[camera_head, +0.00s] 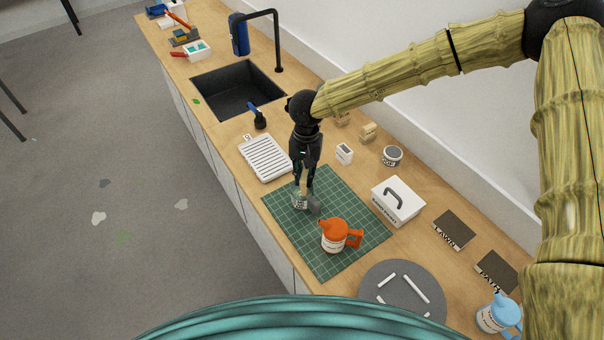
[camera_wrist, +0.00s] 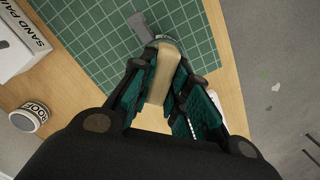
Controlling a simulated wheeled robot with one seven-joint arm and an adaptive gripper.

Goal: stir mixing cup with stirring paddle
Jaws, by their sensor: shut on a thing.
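My gripper (camera_head: 304,182) points down over the green cutting mat and is shut on the pale wooden stirring paddle (camera_wrist: 162,78), which shows between the fingers in the wrist view. A small whitish cup with dark marks (camera_head: 299,203), which looks like the mixing cup, stands on the mat right below the fingertips. The paddle's lower end meets the cup's place in the picture; I cannot tell how deep it reaches inside. A grey piece (camera_head: 314,207) sticks out beside the cup and also shows in the wrist view (camera_wrist: 140,27). The cup's inside is hidden.
An orange-lidded jug (camera_head: 335,232) stands close by on the green mat (camera_head: 330,265). A white box with a handle (camera_head: 397,204) is to the right. A white ribbed tray (camera_head: 265,158) and the sink (camera_head: 238,90) lie farther back. A grey disc (camera_head: 375,275) holds white sticks.

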